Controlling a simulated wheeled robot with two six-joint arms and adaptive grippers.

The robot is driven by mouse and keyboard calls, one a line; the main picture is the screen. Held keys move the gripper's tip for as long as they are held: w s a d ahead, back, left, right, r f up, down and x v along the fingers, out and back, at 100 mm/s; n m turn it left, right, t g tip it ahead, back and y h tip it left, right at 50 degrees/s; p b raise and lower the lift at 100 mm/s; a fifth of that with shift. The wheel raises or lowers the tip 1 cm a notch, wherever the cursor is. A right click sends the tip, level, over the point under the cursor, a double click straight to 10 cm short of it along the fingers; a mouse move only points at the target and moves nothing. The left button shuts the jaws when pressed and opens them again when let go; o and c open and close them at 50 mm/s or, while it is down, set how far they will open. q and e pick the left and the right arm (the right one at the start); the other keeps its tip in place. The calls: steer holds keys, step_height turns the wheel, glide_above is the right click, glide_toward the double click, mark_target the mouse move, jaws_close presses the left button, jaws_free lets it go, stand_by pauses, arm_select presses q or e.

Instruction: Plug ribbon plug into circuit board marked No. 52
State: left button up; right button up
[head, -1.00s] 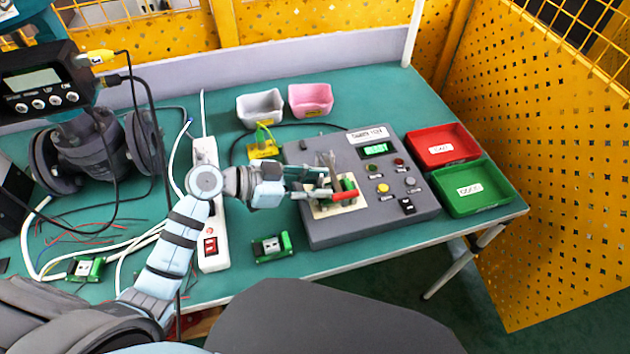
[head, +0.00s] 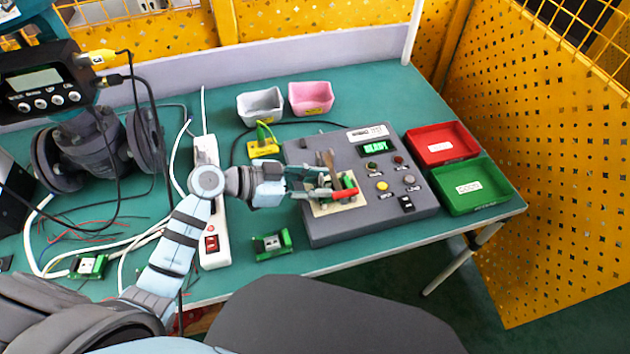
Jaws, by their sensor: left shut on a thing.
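My left gripper (head: 322,186) reaches in from the left over the cream fixture plate (head: 318,209) on the grey tester box. It is shut on what looks like the ribbon plug, with a brownish strip (head: 328,159) standing up at its fingers. The plug's tip is hidden, and I cannot tell whether it touches the board. A green circuit board (head: 349,182) sits in the fixture, partly covered by the fingers and a red clamp handle (head: 343,195). Two other green boards lie on the table, one in front of the box (head: 271,244) and one at the left (head: 88,266). No board number is readable. My right gripper is not in view.
The grey tester box (head: 330,234) has a lit green display (head: 375,148) and buttons. A red tray (head: 440,133) and a green tray (head: 492,201) stand to its right. Grey and pink bins (head: 311,97) stand behind. A white power strip (head: 215,246) and loose cables lie left.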

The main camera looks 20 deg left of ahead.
arm_select(q)
steer(key=shift+s+f+p, duration=0.1)
steer(key=shift+f+p, duration=0.15)
steer(key=shift+p, duration=0.35)
stand_by(1.0)
steer(key=o, duration=0.9)
steer(key=shift+c, duration=0.2)
steer(key=o, duration=0.3)
steer(key=shift+o, duration=0.2)
